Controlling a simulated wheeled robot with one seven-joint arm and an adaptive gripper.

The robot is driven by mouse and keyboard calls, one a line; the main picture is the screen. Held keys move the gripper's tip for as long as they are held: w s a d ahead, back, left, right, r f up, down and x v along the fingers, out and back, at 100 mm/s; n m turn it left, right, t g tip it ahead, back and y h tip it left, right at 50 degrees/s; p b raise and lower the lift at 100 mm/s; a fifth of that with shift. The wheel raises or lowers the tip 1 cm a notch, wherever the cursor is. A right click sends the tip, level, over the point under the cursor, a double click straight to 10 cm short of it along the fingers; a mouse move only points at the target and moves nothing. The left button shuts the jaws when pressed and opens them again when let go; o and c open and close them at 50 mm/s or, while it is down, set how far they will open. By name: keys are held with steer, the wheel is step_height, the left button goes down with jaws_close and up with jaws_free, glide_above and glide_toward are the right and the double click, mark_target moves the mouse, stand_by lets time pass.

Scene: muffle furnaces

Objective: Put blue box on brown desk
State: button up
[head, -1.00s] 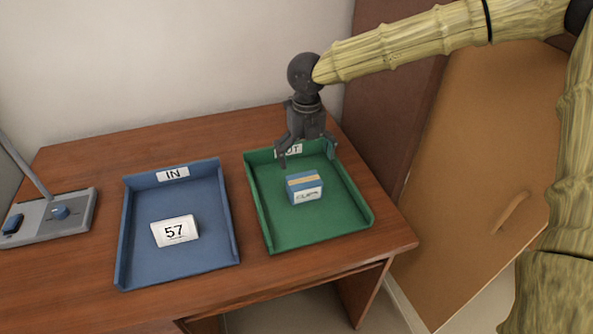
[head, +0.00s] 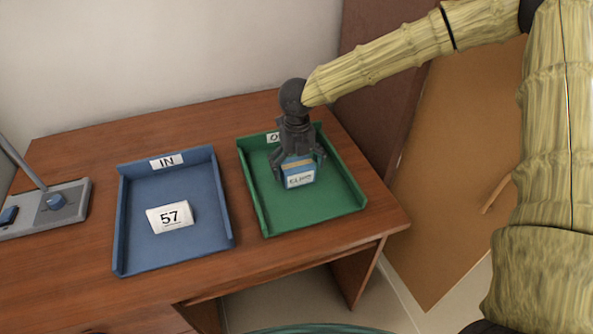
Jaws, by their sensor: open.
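The small blue box (head: 299,174) has a tan band on top and a white label on its front. It sits in the green OUT tray (head: 312,216) on the brown desk (head: 80,140). My gripper (head: 297,164) points down over the box with its dark fingers spread, one on each side of it. The fingers are open. The gripper covers the rear part of the box, and I cannot tell whether the fingers touch it.
A grey device base (head: 70,200) with blue knobs is at the far left. Bare desk shows behind the blue tray and along the right edge.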

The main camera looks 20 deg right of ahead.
steer(key=shift+f, duration=0.65)
steer(key=c, duration=1.2)
steer(key=shift+o, duration=0.2)
steer(key=shift+r, duration=0.1)
